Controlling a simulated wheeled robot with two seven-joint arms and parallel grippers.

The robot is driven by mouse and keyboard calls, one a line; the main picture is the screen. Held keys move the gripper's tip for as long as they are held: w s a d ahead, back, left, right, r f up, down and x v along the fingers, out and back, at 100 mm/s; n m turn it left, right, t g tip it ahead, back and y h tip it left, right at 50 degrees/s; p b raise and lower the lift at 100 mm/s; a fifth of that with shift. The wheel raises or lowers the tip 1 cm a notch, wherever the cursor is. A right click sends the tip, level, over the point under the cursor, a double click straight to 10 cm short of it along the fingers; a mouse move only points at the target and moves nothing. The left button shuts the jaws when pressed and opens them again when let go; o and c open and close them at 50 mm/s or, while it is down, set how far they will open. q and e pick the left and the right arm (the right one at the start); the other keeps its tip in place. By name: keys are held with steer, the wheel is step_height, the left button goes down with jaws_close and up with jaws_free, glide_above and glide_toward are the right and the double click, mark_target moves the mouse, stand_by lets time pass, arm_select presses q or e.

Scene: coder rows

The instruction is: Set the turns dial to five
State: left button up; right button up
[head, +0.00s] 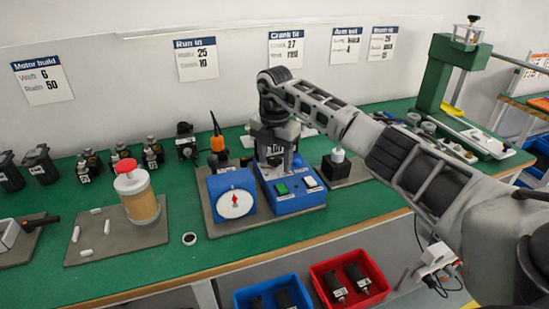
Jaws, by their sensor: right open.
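The turns dial (236,205) is a white round face on a blue box (214,187), left of the middle of the bench in the head view. Its red pointer (235,199) points roughly straight up. The marks around the face are too small to read. My right arm reaches in from the right, and my right gripper (274,138) hangs behind and to the right of the dial, above the blue machine base. It is open and apart from the dial. Its fingertips are hard to tell from the grey machine parts behind. My left gripper is not in view.
Beside the dial, a blue base (290,188) carries a green button (282,188) and a white one. A red-capped jar (137,195) stands on a grey mat to the left. Several black motors (40,165) line the back left. A green press (440,75) stands at the back right.

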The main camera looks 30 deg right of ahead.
steer(key=shift+f, duration=0.1)
steer(key=c, duration=1)
steer(key=shift+o, duration=0.2)
